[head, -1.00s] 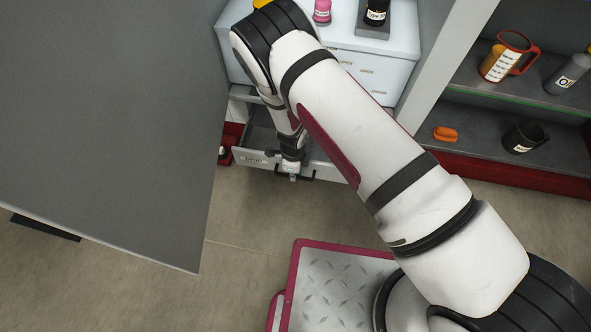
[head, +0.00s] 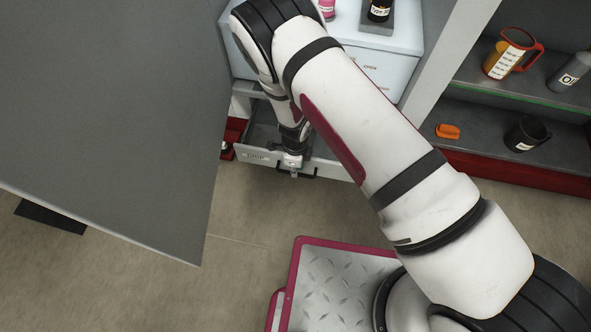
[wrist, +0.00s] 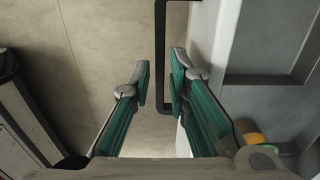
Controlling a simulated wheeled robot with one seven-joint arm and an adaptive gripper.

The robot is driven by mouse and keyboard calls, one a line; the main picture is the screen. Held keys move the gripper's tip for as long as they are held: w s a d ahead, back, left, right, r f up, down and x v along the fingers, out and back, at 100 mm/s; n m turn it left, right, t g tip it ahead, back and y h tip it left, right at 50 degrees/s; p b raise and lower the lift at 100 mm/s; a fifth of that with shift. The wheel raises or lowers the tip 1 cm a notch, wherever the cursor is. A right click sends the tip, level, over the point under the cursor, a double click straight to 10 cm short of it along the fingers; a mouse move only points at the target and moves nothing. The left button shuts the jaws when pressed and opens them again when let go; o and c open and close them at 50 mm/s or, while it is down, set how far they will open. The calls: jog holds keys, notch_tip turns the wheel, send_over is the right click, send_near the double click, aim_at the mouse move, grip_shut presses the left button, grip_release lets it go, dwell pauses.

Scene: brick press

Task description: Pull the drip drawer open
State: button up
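The drip drawer (head: 333,168) is a grey, shallow drawer low in the white cabinet. It stands pulled out, with its open inside showing behind the front in the head view. Its dark bar handle (head: 313,171) is on the front, partly hidden by my gripper (head: 293,166). In the wrist view, the handle (wrist: 160,50) runs between the two fingertips of my gripper (wrist: 160,84). One finger is on the outer side of the bar and the other between bar and drawer front. Narrow gaps show beside the bar, so the fingers look open around it.
A large grey panel (head: 100,110) stands at the left. A shelf (head: 490,122) at the right holds an orange jug (head: 510,55), a black mug (head: 525,133) and an orange item (head: 447,131). Bottles stand on the cabinet top. The floor (head: 240,222) before the drawer is clear.

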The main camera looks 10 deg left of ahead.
notch_tip(320, 180, up, 10)
dwell(0.3)
dwell(0.4)
